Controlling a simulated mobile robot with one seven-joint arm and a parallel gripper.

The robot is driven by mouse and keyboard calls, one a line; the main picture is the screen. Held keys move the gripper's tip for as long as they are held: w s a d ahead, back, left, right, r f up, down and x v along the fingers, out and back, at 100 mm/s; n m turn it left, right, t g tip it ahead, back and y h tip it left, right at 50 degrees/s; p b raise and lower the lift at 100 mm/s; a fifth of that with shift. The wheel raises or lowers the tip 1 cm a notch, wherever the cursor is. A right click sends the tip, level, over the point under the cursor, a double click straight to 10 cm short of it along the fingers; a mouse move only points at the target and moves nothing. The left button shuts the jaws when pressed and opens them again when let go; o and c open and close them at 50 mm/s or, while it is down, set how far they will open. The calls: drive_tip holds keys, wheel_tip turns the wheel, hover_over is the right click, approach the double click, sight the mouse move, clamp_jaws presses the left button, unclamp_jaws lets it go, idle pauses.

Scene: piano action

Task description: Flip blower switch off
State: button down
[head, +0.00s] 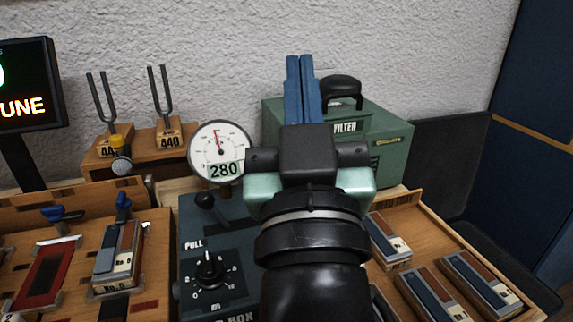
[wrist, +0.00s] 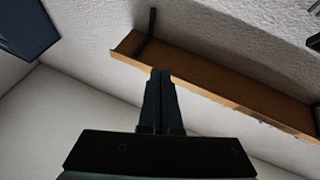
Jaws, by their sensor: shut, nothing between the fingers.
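No part that I can surely call the blower switch shows in either view. The dark blue-grey box (head: 190,250) has a ball-topped lever (head: 204,201), the word PULL and a round dial knob (head: 209,270); my arm covers its right side. A green box labelled FILTER (head: 393,137) with a black handle stands at the back, partly hidden by my gripper. My gripper (head: 299,60) points up in front of the green box, its blue fingers together and empty. In the wrist view the fingers (wrist: 160,75) are also closed, with nothing between them.
A round gauge (head: 219,151) reading 280 stands behind the blue-grey box. Two tuning forks (head: 165,90) stand at the back left, near a lit screen (head: 28,85). A wooden tray (head: 408,202) with several blocks lies right. The wrist view shows a wooden wall shelf (wrist: 220,85).

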wheel_tip(320, 180, down, 4)
drive_tip(key=w+d+n+g+y+p, duration=0.2)
drive_tip(key=g+p, duration=0.5)
drive_tip(key=p, duration=1.3)
drive_tip(key=s+f+g+p, duration=0.2)
drive_tip(key=s+p, duration=0.3)
drive_tip(key=p, duration=0.3)
drive_tip(key=s+f+g+p, duration=0.2)
drive_tip(key=s+g+p, duration=0.2)
drive_tip(key=p, duration=0.5)
drive_tip(key=shift+s+a+f+g+y, duration=0.3)
drive_tip(key=shift+s+f+g+y, duration=0.1)
drive_tip(key=shift+s, duration=0.6)
drive_tip(key=p+x, duration=0.1)
drive_tip(key=x, duration=0.8)
drive_tip(key=shift+w+r+p, duration=0.1)
drive_tip(key=shift+w+p, duration=0.05)
drive_tip(key=shift+p, duration=0.2)
drive_tip(key=f, duration=0.1)
drive_tip(key=w+f, duration=0.1)
drive_tip(key=f, duration=0.1)
drive_tip(key=shift+a, duration=0.15)
drive_tip(key=shift+f, duration=0.8)
